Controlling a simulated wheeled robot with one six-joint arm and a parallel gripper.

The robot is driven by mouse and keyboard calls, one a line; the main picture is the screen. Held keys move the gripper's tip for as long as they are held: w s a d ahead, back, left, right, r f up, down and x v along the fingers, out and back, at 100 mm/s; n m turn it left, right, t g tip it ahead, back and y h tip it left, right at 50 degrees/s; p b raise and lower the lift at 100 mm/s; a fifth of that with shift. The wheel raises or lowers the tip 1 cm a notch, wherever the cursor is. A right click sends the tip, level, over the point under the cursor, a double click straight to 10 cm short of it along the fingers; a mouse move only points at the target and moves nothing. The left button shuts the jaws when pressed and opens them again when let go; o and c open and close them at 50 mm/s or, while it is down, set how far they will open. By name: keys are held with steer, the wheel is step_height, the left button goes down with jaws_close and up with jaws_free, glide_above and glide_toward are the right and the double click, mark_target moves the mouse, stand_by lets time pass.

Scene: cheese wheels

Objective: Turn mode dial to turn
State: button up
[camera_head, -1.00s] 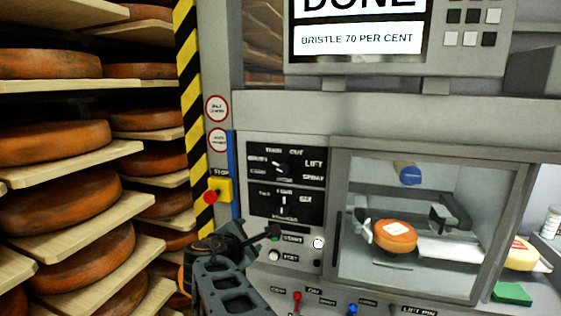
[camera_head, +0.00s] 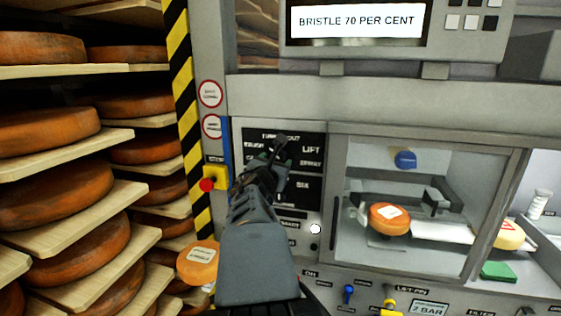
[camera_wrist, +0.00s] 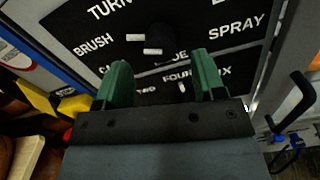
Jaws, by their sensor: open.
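The mode dial (camera_wrist: 158,36) is a dark round knob on the black upper panel (camera_wrist: 200,48) in the wrist view. Two short white marks show at it; I cannot tell its exact setting. TURN is printed at its upper left, BRUSH at its left and SPRAY at its right. My gripper (camera_wrist: 161,68) is open, its two green fingers apart and empty, just below the dial in the picture. I cannot tell how far the fingertips are from the panel. In the head view my gripper (camera_head: 273,160) covers the dial and most of its labels.
A lower dial (camera_wrist: 181,87) with number words shows between my fingers. A red stop button (camera_head: 207,185) on a yellow box is left of the panel. A glazed chamber (camera_head: 400,240) with a cheese wheel (camera_head: 389,219) is at the right. Shelves of cheese wheels (camera_head: 60,195) stand at the left.

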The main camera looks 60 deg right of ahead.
mark_target(279, 159)
steer(key=shift+x, duration=2.15)
steer(key=c, duration=0.9)
